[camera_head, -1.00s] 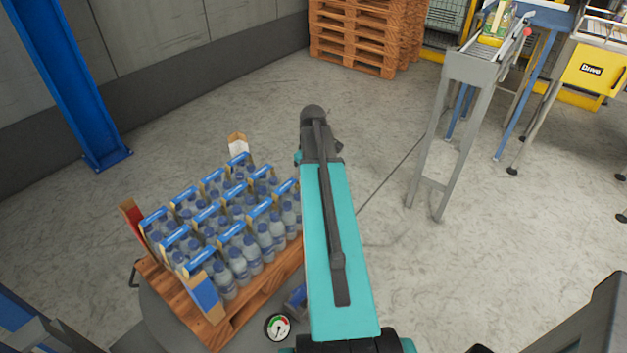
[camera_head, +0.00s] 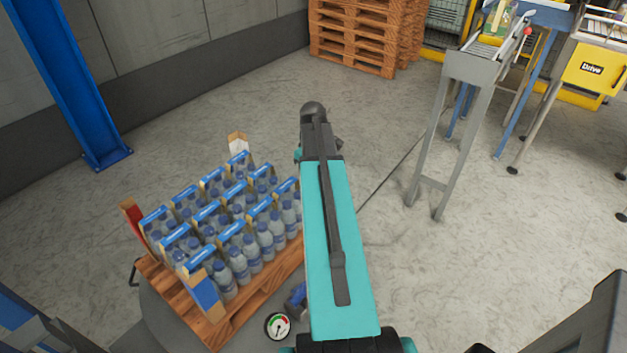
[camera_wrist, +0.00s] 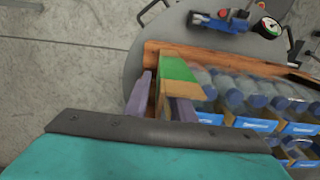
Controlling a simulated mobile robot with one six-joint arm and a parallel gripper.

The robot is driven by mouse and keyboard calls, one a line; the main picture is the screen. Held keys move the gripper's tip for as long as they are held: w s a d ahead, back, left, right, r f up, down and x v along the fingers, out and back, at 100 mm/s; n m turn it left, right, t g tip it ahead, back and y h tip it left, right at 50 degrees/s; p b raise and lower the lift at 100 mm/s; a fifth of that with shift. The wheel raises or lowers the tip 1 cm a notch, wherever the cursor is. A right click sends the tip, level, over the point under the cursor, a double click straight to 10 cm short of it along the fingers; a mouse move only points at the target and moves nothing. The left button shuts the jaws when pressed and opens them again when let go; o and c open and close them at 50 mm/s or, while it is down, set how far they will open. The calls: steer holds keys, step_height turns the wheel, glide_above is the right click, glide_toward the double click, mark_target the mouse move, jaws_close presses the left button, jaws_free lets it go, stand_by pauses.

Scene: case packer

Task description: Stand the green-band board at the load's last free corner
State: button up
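The green-band board (camera_wrist: 178,68) shows in the wrist view, its green and tan top beside the bottles at a corner of the load. My gripper (camera_wrist: 160,98) has its two purple fingers on either side of the board. I cannot tell whether they press on it or stand slightly apart. The board's lower end is hidden. The load of bottle packs with blue carriers stands on a wooden pallet (camera_head: 168,283). A red board (camera_head: 132,217), a white board (camera_head: 238,144) and a blue board (camera_head: 205,291) stand at three corners. My arm hides the right corner in the head view.
The pallet rests on a round grey plate (camera_wrist: 150,38) with a gauge (camera_head: 277,326) and a blue tool (camera_wrist: 218,21) near its edge. A conveyor stand (camera_head: 474,68) is at the right. Stacked pallets (camera_head: 355,35) stand behind. The floor between is clear.

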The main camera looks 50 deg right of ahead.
steer(key=shift+r+b, duration=1.35)
steer(key=shift+r, duration=4.4)
steer(key=shift+s, duration=0.1)
